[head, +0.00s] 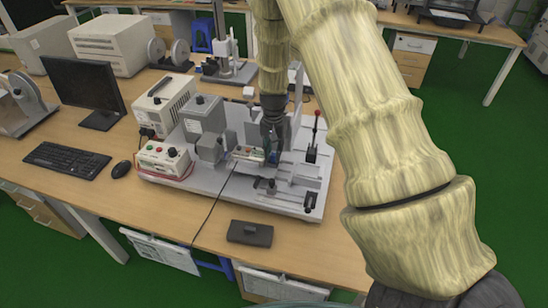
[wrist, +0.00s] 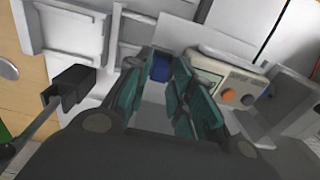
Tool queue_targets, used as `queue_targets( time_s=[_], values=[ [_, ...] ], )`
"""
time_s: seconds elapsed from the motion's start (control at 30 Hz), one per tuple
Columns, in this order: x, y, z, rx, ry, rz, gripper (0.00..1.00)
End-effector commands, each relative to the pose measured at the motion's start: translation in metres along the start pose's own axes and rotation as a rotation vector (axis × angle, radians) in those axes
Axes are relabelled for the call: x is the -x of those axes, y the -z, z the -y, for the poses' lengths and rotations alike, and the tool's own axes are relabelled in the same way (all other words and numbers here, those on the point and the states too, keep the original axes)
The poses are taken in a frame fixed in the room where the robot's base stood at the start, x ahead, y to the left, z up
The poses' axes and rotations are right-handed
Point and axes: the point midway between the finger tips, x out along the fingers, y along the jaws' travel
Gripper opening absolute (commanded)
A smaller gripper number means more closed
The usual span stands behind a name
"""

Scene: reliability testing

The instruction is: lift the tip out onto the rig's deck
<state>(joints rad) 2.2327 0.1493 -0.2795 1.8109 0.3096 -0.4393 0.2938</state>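My gripper (head: 272,148) points down over the rig in the head view, close to the small panel box. In the wrist view its two teal-padded fingers (wrist: 163,75) stand with a gap between them. A small blue piece (wrist: 159,67) shows at the far end of this gap; I cannot tell whether the fingers touch it or whether it is the tip. The rig's light grey deck (head: 230,190) lies beneath the gripper. No tip can be made out for certain in the head view.
A panel box with coloured knobs (wrist: 226,83) stands just right of the fingers in the wrist view. A black part on a rod (wrist: 69,90) is at left. A red-knobbed lever (head: 315,128) rises from the deck. A black box (head: 250,232) lies on the table in front.

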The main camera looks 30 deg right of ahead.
Motion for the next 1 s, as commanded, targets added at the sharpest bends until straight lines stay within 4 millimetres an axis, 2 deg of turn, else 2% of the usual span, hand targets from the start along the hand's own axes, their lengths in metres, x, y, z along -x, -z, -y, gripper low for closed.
queue_targets(
  time_s=[0.2,0.5,0.63,1.0],
  values=[
    [-0.015,0.000,0.000,0.000,0.000,0.000,0.23],
    [-0.018,0.000,0.000,0.000,0.001,-0.001,0.23],
    [-0.018,0.000,0.000,0.000,0.001,-0.001,0.01],
    [-0.017,0.000,0.000,0.000,0.001,-0.001,0.00]
  ],
)
